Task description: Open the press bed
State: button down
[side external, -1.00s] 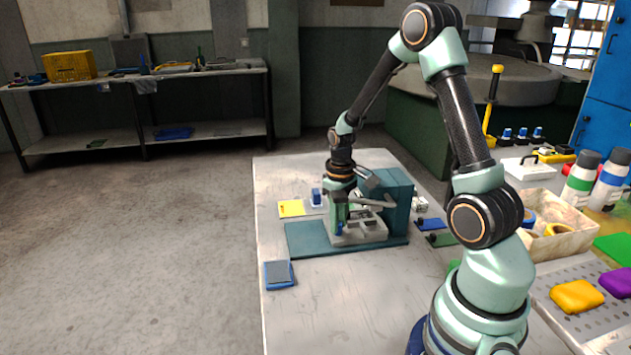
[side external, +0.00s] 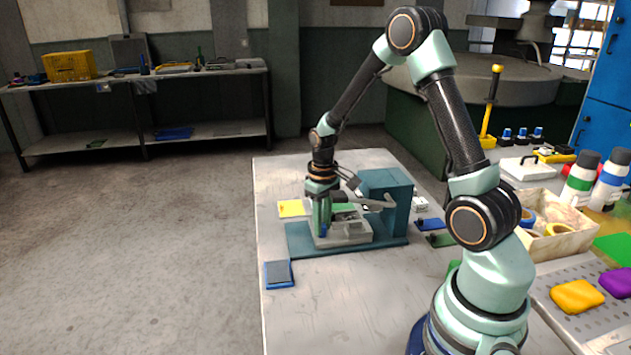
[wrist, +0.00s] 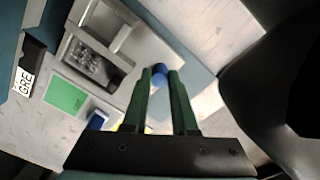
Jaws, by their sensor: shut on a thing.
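The press (side external: 388,195) is a teal block on a teal base plate (side external: 300,243) on the table. Its grey bed (side external: 345,238) sits out to the left of the block. In the wrist view the bed (wrist: 143,50) is a grey frame with a shiny die (wrist: 93,64) in it. A blue knob (wrist: 160,70) is at the bed's edge, between my fingertips. My gripper (wrist: 160,76) is shut on this knob. In the side view my gripper (side external: 322,230) is low at the bed's left end, and the fingers partly hide the knob.
A yellow card (side external: 291,208) lies behind the press. A green card (wrist: 67,95) lies close to the bed in the wrist view. A blue-edged pad (side external: 279,274) is at the table's left edge. The table in front is clear.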

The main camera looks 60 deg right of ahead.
jog(key=c, duration=1)
grip_release()
notch_tip(320, 180, up, 12)
jog(key=shift+r, duration=0.1)
jog(key=shift+o, duration=0.4)
